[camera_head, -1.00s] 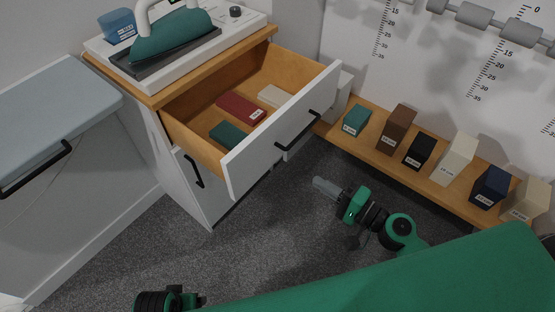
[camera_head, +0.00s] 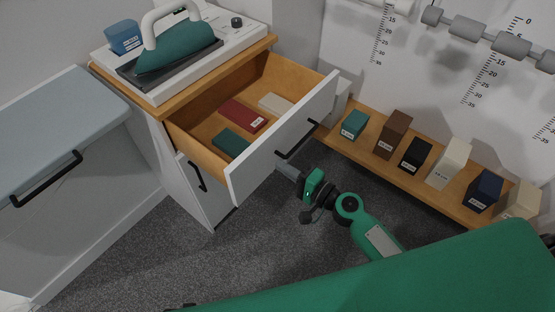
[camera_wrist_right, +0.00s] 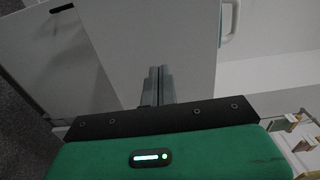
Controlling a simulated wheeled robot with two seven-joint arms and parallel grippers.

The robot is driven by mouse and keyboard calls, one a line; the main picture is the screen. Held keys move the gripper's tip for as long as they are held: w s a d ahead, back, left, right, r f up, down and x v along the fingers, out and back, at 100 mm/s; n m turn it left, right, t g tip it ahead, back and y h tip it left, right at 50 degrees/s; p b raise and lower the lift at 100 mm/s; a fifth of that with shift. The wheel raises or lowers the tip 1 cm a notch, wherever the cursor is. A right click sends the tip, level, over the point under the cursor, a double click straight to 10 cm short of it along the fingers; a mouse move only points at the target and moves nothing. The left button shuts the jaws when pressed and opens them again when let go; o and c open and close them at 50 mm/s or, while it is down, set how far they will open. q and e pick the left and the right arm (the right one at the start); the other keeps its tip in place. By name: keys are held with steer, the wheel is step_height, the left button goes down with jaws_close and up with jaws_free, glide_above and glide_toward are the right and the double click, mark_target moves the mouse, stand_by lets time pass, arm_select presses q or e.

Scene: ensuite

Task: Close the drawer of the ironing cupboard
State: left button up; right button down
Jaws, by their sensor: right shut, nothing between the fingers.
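The ironing cupboard's drawer (camera_head: 283,140) is pulled well out, with a white front and a black bar handle (camera_head: 297,140). A red block (camera_head: 242,114), a green block (camera_head: 231,143) and a cream block (camera_head: 274,104) lie inside it. My right gripper (camera_head: 283,168) is shut and empty, close to the drawer front just below the handle. In the right wrist view its fingers (camera_wrist_right: 158,82) are together before a pale panel (camera_wrist_right: 150,40); I cannot tell whether they touch it. My left gripper is not in view.
An iron (camera_head: 175,50) and a blue container (camera_head: 123,36) stand on the cupboard top. A low wooden shelf (camera_head: 440,190) with several labelled blocks runs along the right wall. A grey-topped unit (camera_head: 60,125) stands at left. The carpet between is clear.

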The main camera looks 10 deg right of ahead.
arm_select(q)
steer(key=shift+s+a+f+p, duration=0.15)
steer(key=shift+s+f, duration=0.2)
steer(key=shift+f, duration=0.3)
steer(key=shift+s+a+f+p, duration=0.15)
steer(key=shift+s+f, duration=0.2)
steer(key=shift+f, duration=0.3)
arm_select(e)
steer(key=shift+x, duration=1.35)
steer(key=shift+w, duration=0.1)
